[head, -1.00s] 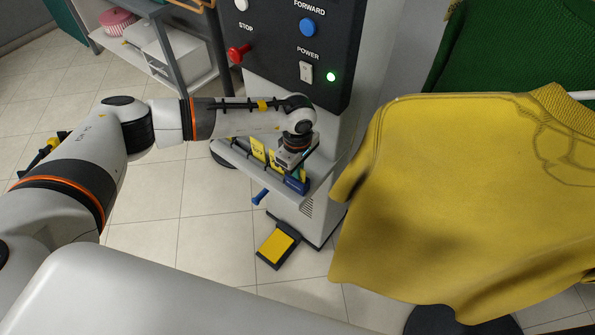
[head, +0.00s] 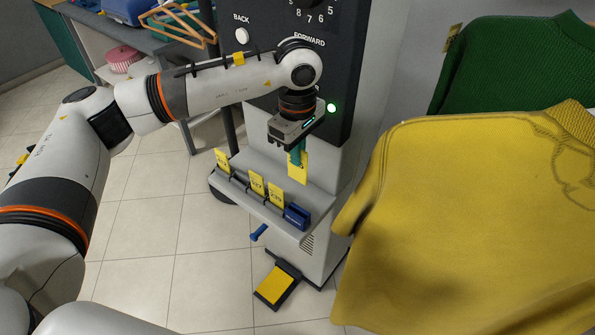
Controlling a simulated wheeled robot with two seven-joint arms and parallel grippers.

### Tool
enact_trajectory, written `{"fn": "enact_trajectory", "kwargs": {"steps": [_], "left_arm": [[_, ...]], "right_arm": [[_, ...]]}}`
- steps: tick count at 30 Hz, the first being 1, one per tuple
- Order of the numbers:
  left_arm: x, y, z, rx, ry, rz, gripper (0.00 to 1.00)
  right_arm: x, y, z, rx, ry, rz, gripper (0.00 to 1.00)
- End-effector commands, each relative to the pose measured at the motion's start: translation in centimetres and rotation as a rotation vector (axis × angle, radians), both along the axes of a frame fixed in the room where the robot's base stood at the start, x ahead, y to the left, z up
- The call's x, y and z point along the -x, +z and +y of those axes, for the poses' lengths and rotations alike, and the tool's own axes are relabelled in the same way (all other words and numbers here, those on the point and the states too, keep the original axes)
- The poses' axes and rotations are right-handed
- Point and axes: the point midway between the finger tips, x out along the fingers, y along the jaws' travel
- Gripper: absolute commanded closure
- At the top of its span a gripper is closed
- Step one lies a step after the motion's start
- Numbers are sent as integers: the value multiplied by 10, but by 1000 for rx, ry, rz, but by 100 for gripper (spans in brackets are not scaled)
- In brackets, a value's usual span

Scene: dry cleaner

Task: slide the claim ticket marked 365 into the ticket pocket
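My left gripper (head: 295,157), with teal fingers, points down above the grey ledge of the machine. It is shut on a yellow claim ticket (head: 301,170), which hangs upright below the fingers, partly hidden by them; its number is not readable from here. Three more yellow tickets stand in the ledge's slots: one at the left (head: 223,160), one in the middle (head: 257,184) and one further right (head: 275,194). Their marks are too small to read. A blue holder (head: 297,216), apparently the ticket pocket, sits at the ledge's right end, below the held ticket and apart from it. My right gripper is out of view.
The grey ledge (head: 238,197) projects from the machine, whose dark control panel (head: 345,60) rises behind my arm. A yellow sweater (head: 460,220) hangs close on the right, with a green one (head: 515,65) behind. A yellow pedal (head: 275,285) is on the floor.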

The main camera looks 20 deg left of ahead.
Motion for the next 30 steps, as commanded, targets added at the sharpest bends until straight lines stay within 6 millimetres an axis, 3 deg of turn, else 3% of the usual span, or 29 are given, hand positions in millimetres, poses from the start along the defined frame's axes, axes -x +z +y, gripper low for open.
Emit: {"fn": "enact_trajectory", "kwargs": {"steps": [5,17,30], "left_arm": [[0,10,0,0,0,-1,100],[0,12,0,0,0,0,100],[0,37,0,0,0,-1,100]], "right_arm": [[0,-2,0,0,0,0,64],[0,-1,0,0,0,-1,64],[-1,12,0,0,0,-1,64]]}}
